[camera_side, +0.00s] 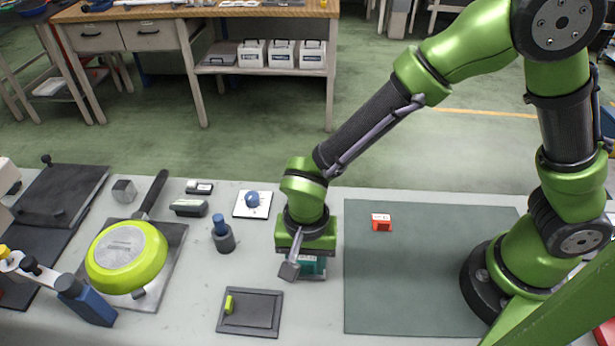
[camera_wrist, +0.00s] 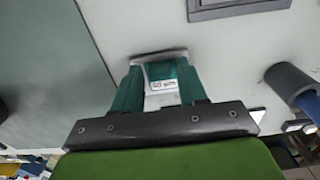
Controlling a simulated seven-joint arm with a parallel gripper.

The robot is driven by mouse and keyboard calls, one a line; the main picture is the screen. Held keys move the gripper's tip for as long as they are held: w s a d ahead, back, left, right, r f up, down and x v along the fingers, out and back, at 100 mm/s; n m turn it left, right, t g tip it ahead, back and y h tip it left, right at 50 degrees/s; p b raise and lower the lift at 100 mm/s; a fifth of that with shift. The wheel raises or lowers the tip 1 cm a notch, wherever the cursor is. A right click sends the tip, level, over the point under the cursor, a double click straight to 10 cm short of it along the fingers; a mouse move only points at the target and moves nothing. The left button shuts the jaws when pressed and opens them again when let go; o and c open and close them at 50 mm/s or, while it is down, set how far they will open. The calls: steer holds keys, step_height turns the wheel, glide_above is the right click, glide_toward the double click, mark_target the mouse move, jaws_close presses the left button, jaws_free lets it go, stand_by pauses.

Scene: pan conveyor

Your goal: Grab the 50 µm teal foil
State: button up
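The teal foil (camera_side: 312,264) is a small teal block on the light bench, directly below my gripper (camera_side: 308,258), which points down over it and hides most of it. In the wrist view the teal foil (camera_wrist: 163,84) shows a white label with small print, with teal surfaces to either side and a grey edge beyond it. My gripper (camera_wrist: 160,92) reaches down to it there. I cannot make out the fingertips apart from the teal parts, nor whether they touch the foil.
A red labelled block (camera_side: 382,223) lies on the dark green mat (camera_side: 430,285) to the right. A dark tray (camera_side: 250,314) with a lime piece is in front. A grey cup with a blue top (camera_side: 223,236) and a lime pan (camera_side: 127,258) stand to the left.

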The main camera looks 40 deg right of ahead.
jaws_close()
steer(key=shift+r, duration=0.15)
